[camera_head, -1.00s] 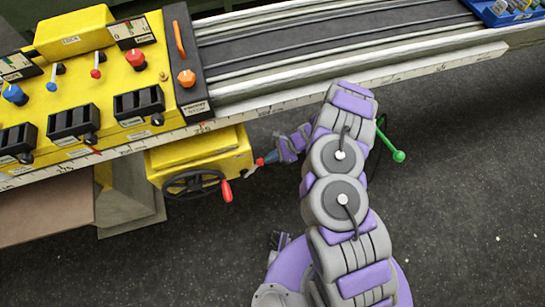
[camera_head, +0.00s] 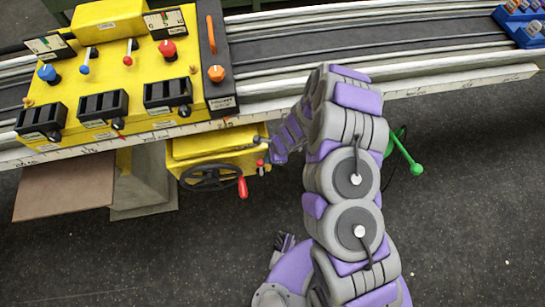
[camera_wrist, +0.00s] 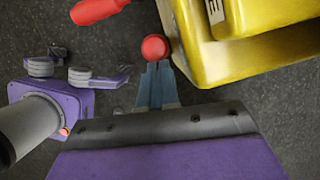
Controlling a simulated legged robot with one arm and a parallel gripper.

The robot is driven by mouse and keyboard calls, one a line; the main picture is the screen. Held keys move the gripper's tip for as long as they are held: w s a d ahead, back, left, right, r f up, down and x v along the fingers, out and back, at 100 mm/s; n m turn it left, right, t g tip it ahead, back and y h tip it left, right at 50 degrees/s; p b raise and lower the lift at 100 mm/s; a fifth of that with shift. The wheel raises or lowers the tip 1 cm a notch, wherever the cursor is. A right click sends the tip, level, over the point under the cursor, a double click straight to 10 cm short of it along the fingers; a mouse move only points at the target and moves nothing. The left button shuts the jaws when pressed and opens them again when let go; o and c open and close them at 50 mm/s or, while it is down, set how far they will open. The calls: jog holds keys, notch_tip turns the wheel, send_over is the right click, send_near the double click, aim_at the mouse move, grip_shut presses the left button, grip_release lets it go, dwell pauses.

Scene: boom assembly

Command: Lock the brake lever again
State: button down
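The brake lever's red ball knob (camera_wrist: 155,48) sits right at the tips of my gripper (camera_wrist: 158,72) in the wrist view. The two blue-grey fingers lie close together, and the knob shows beyond them rather than clearly between them. Whether they touch is unclear. In the head view my gripper (camera_head: 262,166) is small, beside the right end of the yellow gearbox (camera_head: 215,148) under the bench. The lever's shaft is hidden or too small to make out. The gearbox's corner is close to the right of the knob in the wrist view (camera_wrist: 200,50).
A black handwheel (camera_head: 208,178) with a red handle (camera_head: 243,188) is on the gearbox front, left of my gripper. The yellow control panel (camera_head: 130,75) is above. A green-knobbed lever (camera_head: 416,169) stands right of my arm. The dark floor in front is open.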

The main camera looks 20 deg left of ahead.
jog(key=shift+s+a, duration=0.15)
jog(key=shift+s, duration=0.05)
dwell(0.3)
jog(key=shift+r, duration=0.1)
jog(key=w+d+f+p+v, duration=0.1)
jog(key=p+v, duration=0.3)
jog(key=v, duration=0.8)
jog(key=shift+w+d+r+p, duration=0.25)
jog(key=shift+d+p, duration=0.1)
jog(key=shift+d, duration=0.4)
jog(key=shift+d, duration=0.1)
